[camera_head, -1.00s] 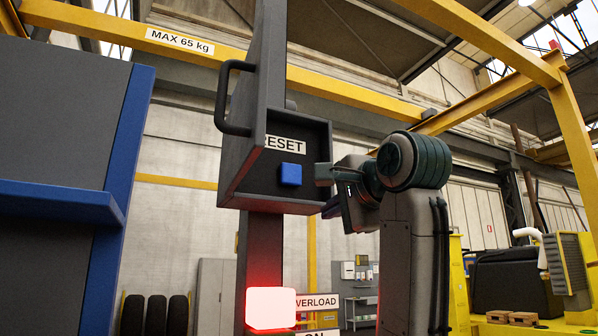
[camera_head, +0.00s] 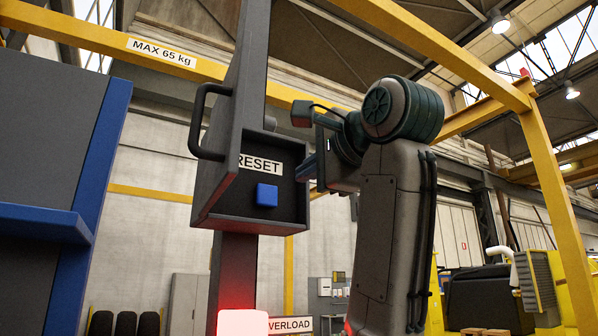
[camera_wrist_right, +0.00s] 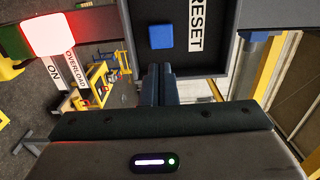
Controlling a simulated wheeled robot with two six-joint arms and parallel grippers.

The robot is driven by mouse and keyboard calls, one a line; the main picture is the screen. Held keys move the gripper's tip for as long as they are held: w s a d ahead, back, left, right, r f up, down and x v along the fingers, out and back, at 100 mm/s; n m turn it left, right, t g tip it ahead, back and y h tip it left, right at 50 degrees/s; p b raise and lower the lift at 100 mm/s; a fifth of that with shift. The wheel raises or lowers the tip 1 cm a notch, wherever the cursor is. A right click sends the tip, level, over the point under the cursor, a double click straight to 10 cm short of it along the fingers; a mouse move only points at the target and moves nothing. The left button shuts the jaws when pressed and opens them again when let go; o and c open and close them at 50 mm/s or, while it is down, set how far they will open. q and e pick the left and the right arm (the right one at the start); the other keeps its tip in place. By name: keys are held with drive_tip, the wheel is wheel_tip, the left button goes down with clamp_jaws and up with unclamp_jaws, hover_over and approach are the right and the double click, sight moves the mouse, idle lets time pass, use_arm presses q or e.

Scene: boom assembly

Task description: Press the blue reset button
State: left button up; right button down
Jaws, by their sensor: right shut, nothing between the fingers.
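The blue reset button (camera_head: 267,195) sits inside a dark open-fronted box (camera_head: 215,215) on a grey post, under a RESET label (camera_head: 259,165). It also shows in the right wrist view (camera_wrist_right: 161,37), just beyond and slightly left of the fingertips. My right gripper (camera_head: 303,170) is to the right of the button at the box's right edge. In the right wrist view its fingers (camera_wrist_right: 160,72) are together and empty. They appear apart from the button; the exact gap is hard to tell. The button's face is unobstructed. My left gripper is not in view.
A black handle (camera_head: 200,120) juts from the box's left side. A glowing red lamp (camera_head: 242,322) with an OVERLOAD label (camera_head: 290,325) is below. A blue-edged grey panel (camera_head: 95,190) stands at left. Yellow beams (camera_head: 560,190) run overhead and at right.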

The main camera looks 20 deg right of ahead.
drive_tip(key=p, duration=0.6)
approach(268, 196)
drive_tip(key=x, duration=0.5)
drive_tip(key=shift+s+r, duration=0.1)
drive_tip(key=shift+r, duration=0.05)
drive_tip(key=shift+p+x, duration=0.85)
drive_tip(key=shift+x, duration=0.1)
drive_tip(key=shift+f, duration=0.2)
